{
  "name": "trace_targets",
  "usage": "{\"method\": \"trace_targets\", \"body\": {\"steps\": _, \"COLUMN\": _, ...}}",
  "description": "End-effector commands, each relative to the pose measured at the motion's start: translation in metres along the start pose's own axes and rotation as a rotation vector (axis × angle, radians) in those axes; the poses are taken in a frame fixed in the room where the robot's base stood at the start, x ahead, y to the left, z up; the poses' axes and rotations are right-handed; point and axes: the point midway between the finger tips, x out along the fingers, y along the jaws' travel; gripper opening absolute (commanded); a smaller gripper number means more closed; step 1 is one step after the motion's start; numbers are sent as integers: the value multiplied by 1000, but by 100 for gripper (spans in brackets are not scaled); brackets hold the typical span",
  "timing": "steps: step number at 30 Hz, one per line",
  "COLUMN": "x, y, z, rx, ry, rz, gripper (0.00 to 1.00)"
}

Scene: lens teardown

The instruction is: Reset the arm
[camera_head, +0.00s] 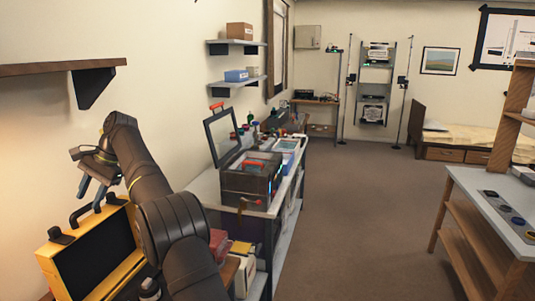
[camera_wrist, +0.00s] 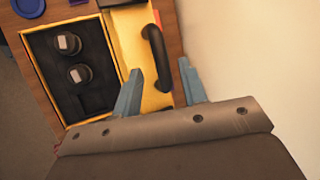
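My gripper (camera_head: 90,188) is at the left of the head view, raised above a yellow case (camera_head: 52,262) with a dark inside. In the wrist view my gripper (camera_wrist: 160,68) has its two blue-grey fingers spread, with nothing held between them. The case's black handle (camera_wrist: 157,55) shows beyond and between the fingertips; I cannot tell the exact gap. My arm is bent, reaching up from the bottom of the head view.
Two dark round parts (camera_wrist: 68,43) (camera_wrist: 78,74) sit in the case's black insert. A blue round thing (camera_wrist: 28,7) lies nearby. A bench with a black toolbox (camera_head: 250,178) stands right of my arm. A wall shelf (camera_head: 60,68) juts out above. The floor at centre is clear.

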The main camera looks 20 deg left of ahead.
Motion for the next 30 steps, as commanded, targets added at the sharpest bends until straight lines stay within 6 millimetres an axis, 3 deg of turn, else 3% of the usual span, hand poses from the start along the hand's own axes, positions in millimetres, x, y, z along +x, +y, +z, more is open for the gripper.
{"method": "trace_targets", "body": {"steps": 6, "x": 35, "y": 1, "z": 0, "rx": 1, "ry": -1, "rz": 3, "gripper": 39}}
{"method": "trace_targets", "body": {"steps": 17, "x": 27, "y": 9, "z": 2, "rx": 1, "ry": 0, "rz": 1, "gripper": 39}}
{"method": "trace_targets", "body": {"steps": 30, "x": 31, "y": 2, "z": 0, "rx": -1, "ry": 0, "rz": 0, "gripper": 39}}
